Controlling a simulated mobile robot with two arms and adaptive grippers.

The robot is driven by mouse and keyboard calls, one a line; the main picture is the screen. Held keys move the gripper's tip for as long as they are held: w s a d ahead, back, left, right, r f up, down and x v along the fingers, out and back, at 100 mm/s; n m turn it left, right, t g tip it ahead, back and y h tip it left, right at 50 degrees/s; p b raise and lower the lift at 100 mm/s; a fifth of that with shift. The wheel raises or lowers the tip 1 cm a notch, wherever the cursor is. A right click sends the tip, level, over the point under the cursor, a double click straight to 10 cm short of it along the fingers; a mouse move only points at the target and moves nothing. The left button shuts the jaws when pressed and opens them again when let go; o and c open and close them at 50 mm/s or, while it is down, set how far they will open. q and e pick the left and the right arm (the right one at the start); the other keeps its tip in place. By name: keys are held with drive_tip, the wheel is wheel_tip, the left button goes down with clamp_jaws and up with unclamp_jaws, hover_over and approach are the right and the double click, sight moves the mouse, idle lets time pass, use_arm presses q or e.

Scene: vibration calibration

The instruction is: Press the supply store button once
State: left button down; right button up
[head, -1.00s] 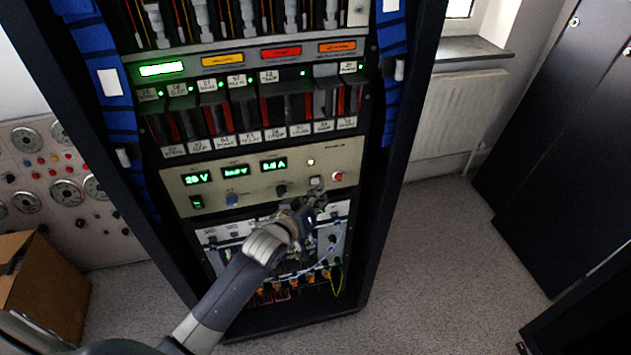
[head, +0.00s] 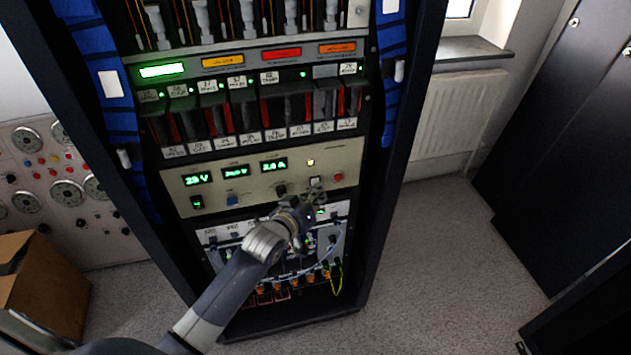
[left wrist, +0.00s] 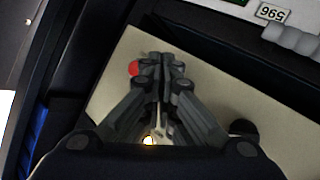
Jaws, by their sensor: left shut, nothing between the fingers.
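The cream supply panel (head: 232,184) sits in the rack with green displays, knobs and buttons. A small pale square button (head: 315,180), which looks like the store button, lies between a black knob (head: 280,189) and a red button (head: 338,177). Its label is too small to read. My left gripper (head: 317,190) is shut and empty, its tips at the lower edge of the pale button; I cannot tell whether they touch. In the left wrist view the closed fingers (left wrist: 163,65) cover the pale button, beside the red button (left wrist: 133,68). My right gripper is out of view.
A lit yellow lamp (head: 310,162) is above the pale button. A row of labelled modules (head: 250,110) is above the panel, and loose wiring (head: 325,265) below. A cardboard box (head: 40,285) stands left of the rack. Floor to the right (head: 450,260) is clear.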

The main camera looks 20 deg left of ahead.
use_arm(q)
drive_tip(key=shift+w+a, duration=0.2)
drive_tip(key=shift+w, duration=0.15)
idle(0.7)
drive_tip(key=shift+r, duration=0.1)
drive_tip(key=shift+s+d+p, duration=0.45)
drive_tip(key=shift+s+p, duration=0.25)
drive_tip(key=s+d+p, duration=0.1)
drive_tip(key=s, duration=0.1)
drive_tip(key=s+d+p, duration=0.1)
drive_tip(key=s, duration=0.1)
drive_tip(key=shift+d, duration=0.4)
idle(0.6)
